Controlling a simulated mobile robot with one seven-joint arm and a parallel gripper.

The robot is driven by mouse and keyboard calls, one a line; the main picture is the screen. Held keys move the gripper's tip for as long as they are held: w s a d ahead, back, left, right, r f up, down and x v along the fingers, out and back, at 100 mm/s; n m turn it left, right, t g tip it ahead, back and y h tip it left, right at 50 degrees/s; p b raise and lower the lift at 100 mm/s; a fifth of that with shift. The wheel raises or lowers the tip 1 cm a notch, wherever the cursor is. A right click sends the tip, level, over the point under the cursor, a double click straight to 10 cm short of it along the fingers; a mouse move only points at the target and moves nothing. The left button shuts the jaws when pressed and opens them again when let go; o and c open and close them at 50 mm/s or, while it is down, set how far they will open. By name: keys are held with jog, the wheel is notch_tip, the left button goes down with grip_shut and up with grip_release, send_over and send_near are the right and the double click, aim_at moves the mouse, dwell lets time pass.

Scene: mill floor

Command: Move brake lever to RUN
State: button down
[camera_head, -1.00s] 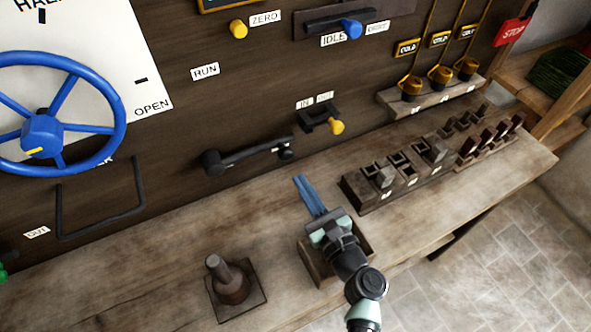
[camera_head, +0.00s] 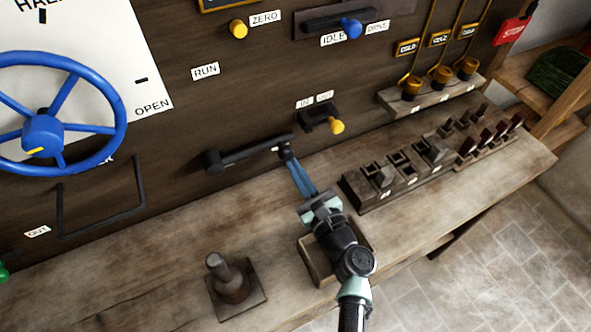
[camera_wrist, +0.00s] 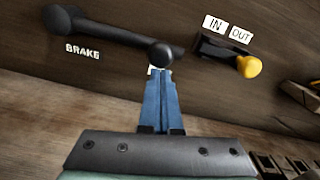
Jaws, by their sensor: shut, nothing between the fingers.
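The brake lever (camera_head: 245,156) is a dark arm on the brown panel, low above the bench. Its pivot hub is at the left, and its knob end is at the right. In the wrist view the lever (camera_wrist: 120,34) runs from the hub at upper left to a round black knob (camera_wrist: 161,54), with a BRAKE label (camera_wrist: 82,52) below it. A RUN label (camera_head: 205,71) is on the panel above the hub. My gripper (camera_head: 291,160) has blue fingers, shut and empty. Its fingertips (camera_wrist: 160,72) are at the knob's lower side; I cannot tell whether they touch it.
A yellow-knobbed IN/OUT lever (camera_head: 336,127) sits just right of the brake lever. A wooden block with sockets (camera_head: 375,198) is on the bench to the right. A dark peg on a base (camera_head: 232,287) stands at the front. A blue handwheel (camera_head: 112,90) is at the left.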

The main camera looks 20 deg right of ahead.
jog(key=shift+r+n+p, duration=0.3)
jog(key=shift+r+n, duration=0.4)
jog(key=shift+r, duration=0.45)
jog(key=a+r+n+p, duration=0.4)
jog(key=a+r+n, duration=0.4)
jog(key=r+n, duration=0.4)
jog(key=shift+r+n, duration=0.3)
jog(key=shift+r, duration=0.4)
jog(key=shift+s, duration=0.1)
jog(key=shift+s+f, duration=0.1)
